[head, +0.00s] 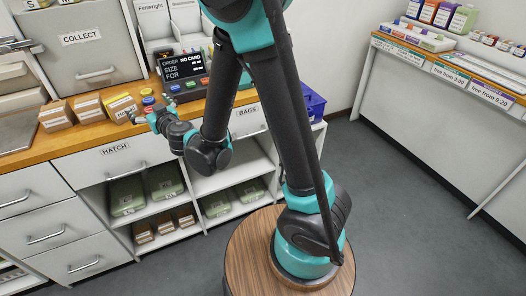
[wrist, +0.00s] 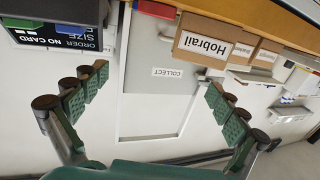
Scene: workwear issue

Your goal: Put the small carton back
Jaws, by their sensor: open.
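I cannot tell which one the task means. My gripper (head: 136,118) is just right of the row, close to the yellow-labelled carton. In the wrist view my gripper (wrist: 158,88) is open, with nothing between its fingers.
A COLLECT hatch (head: 89,52) is behind the cartons. An order display (head: 184,73) and coloured buttons (head: 148,100) stand right of them. Open shelves below hold green bins (head: 126,196) and small brown boxes (head: 143,232). A side counter (head: 455,68) is at the right; the floor between is clear.

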